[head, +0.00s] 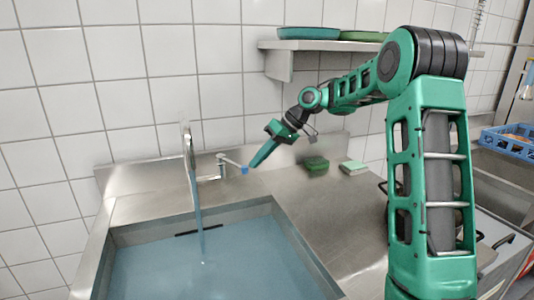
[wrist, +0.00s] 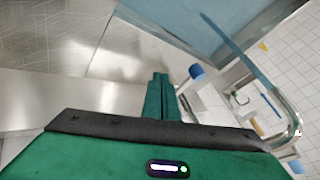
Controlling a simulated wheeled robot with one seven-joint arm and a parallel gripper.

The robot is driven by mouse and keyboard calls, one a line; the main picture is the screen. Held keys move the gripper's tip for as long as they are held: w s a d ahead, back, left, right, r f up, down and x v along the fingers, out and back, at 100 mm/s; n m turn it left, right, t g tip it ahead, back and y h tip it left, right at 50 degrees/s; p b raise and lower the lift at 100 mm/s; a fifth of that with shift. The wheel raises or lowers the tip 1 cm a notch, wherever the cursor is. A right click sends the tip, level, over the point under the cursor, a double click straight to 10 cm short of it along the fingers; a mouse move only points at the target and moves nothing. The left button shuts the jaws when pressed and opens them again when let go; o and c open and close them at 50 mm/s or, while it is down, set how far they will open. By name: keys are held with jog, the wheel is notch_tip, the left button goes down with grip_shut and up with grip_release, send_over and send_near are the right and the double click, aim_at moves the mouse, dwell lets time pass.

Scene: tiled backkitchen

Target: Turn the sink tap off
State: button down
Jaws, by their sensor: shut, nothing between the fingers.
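The sink tap (head: 188,150) rises at the back edge of the sink basin, and a stream of water (head: 200,225) runs from its spout into the basin. Its lever handle (head: 231,162) sticks out to the right and ends in a blue tip (head: 244,170). My gripper (head: 253,164) is shut and empty, with its fingertips close to the right of the blue tip; I cannot tell whether they touch. In the wrist view the shut fingers (wrist: 160,80) point toward the basin, with the blue tip (wrist: 196,71) to their right and the curved spout (wrist: 285,105) further right.
The sink basin (head: 115,238) holds bluish water. A green sponge (head: 316,166) and a paler block (head: 353,167) lie on the steel counter (head: 335,205) right of the tap. A wall shelf (head: 310,45) holds green trays. A blue crate (head: 510,140) is at far right.

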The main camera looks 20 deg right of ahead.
aim_at(232, 164)
jog(key=shift+s+a+r, duration=0.25)
jog(key=shift+s+a, duration=0.05)
jog(key=shift+a, duration=0.4)
jog(key=shift+s+a+r, duration=0.2)
jog(key=shift+s+a, duration=0.05)
jog(key=shift+a, duration=0.45)
